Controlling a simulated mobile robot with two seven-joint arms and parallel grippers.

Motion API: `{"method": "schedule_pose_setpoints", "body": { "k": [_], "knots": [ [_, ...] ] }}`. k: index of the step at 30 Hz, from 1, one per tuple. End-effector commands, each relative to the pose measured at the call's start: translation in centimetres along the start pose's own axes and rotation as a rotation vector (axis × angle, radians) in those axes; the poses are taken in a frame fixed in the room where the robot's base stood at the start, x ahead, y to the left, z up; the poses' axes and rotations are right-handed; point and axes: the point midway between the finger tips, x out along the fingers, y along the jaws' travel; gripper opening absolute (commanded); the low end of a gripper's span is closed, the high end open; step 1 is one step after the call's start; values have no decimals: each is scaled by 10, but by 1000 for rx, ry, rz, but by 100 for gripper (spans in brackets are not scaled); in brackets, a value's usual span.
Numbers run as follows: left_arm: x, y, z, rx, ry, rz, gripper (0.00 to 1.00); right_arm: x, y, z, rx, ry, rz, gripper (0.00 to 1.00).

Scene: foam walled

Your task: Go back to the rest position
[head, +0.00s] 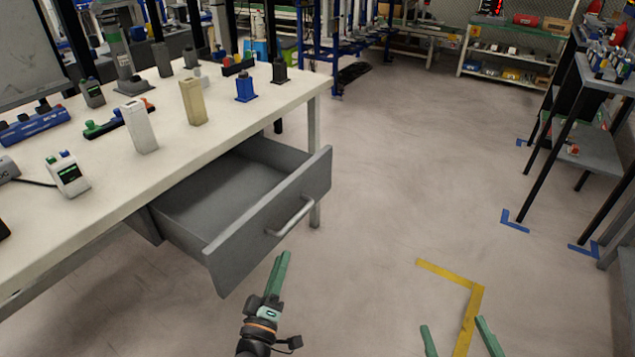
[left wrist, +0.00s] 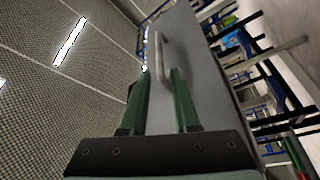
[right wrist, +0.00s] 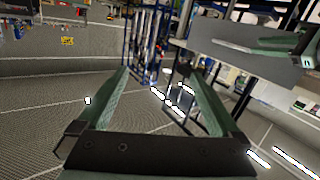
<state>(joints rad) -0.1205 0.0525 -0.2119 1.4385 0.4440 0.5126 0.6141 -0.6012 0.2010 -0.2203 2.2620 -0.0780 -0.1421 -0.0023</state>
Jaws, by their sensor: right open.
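My left gripper (head: 281,256) is in front of the pulled-out drawer, its green fingers seen nearly edge-on in the head view. In the left wrist view its fingers (left wrist: 160,76) are apart, with the drawer's handle (left wrist: 161,52) showing beyond and between the tips. In the head view the tips appear just short of the handle (head: 291,217), apart from it. My right gripper (head: 455,325) is low at the bottom right, over the floor. Its fingers (right wrist: 158,78) are wide apart and empty in the right wrist view.
The grey drawer (head: 268,228) stands open and empty under the white workbench (head: 150,175). Several small devices stand on the bench. Yellow tape (head: 450,272) marks the floor near my right gripper. A dark-legged shelf table (head: 583,140) stands at right. The middle floor is clear.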

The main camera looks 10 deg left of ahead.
Motion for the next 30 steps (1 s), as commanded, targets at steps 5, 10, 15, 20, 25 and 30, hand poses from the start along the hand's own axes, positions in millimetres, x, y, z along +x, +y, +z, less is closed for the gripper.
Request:
{"method": "schedule_pose_setpoints", "body": {
  "k": [5, 10, 15, 20, 25, 30],
  "knots": [
    [-6, 6, 1, 52, -27, 6, 30, 0, 0, -1, -1, 1, 0, 100],
    [-32, 34, 5, 310, -148, 42, 30, 0, 0, -1, -2, 2, 0, 100],
    [-65, 65, 4, 642, -272, 84, 30, 0, 0, -1, -2, 2, 0, 100],
    [-87, 87, -4, 874, -340, 111, 30, 0, 0, -1, -2, 2, 0, 100],
    [-107, 106, -15, 1082, -392, 130, 30, 0, 0, -1, -2, 2, 0, 100],
    [-110, 112, -23, 1106, -462, 87, 30, -4, 2, -7, 17, -69, 1, 100]
  ]
}}
